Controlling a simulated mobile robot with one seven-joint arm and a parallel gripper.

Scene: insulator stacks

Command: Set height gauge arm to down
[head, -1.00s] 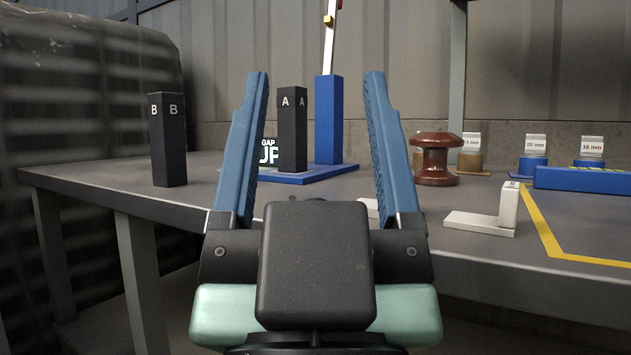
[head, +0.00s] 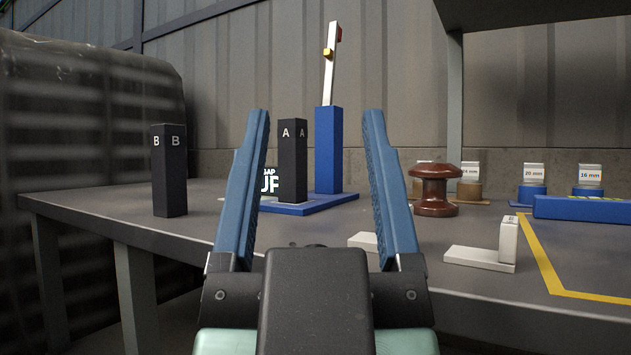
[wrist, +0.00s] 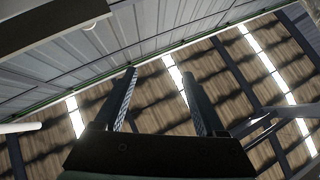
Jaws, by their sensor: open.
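The height gauge has a blue post (head: 328,150) on a blue base plate (head: 318,203). Its white arm (head: 330,72) points up from the post top, tilted slightly right, with a yellow piece and a red piece near its upper end. My gripper (head: 315,112) is open and empty. In the head view its fingers stand either side of the post and the A block. The wrist view shows the open fingers (wrist: 163,85) but no gauge.
A black block marked B (head: 169,170) stands at the table's left. A brown insulator (head: 436,188) stands right of the gripper. A white L-shaped piece (head: 485,257) lies near the front edge. Labelled spacers (head: 533,183) and a blue bar (head: 585,208) are at right.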

